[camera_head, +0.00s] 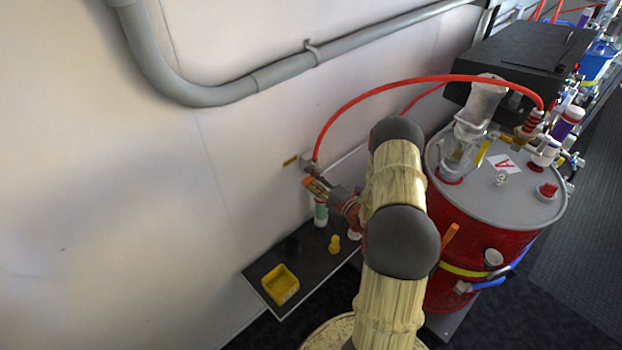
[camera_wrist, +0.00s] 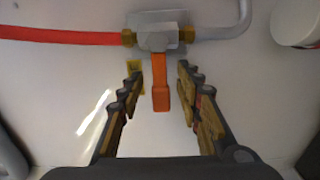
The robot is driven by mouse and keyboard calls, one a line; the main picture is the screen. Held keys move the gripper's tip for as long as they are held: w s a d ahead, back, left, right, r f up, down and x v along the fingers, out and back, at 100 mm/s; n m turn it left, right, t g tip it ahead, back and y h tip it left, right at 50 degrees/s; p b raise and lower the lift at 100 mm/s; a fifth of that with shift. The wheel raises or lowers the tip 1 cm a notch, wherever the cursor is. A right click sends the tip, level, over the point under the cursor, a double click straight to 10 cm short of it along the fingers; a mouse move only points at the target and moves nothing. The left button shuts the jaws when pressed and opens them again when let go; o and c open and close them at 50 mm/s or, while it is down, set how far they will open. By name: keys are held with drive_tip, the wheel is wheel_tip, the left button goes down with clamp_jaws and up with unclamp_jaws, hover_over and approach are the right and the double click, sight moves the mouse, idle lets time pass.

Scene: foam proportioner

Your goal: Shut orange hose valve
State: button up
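The hose valve sits on the wall in the wrist view, with a grey body (camera_wrist: 160,36) and brass fittings. Its orange handle (camera_wrist: 160,88) points straight down in that picture, across the line of the hose. The orange-red hose (camera_wrist: 60,36) joins the valve from the left there. In the head view the hose (camera_head: 375,88) arcs from the wall to the red drum. My gripper (camera_wrist: 158,70) is open, with one finger on each side of the handle and a visible gap to both. In the head view my gripper (camera_head: 320,188) is near the wall, partly hidden by my arm.
A grey pipe (camera_wrist: 235,25) leaves the valve to the right. A dark shelf (camera_head: 300,282) below carries a yellow tray (camera_head: 280,284) and small bottles. The red drum (camera_head: 470,245) stands right of my arm.

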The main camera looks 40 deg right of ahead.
drive_tip(key=s, duration=1.2)
drive_tip(key=shift+d, duration=0.45)
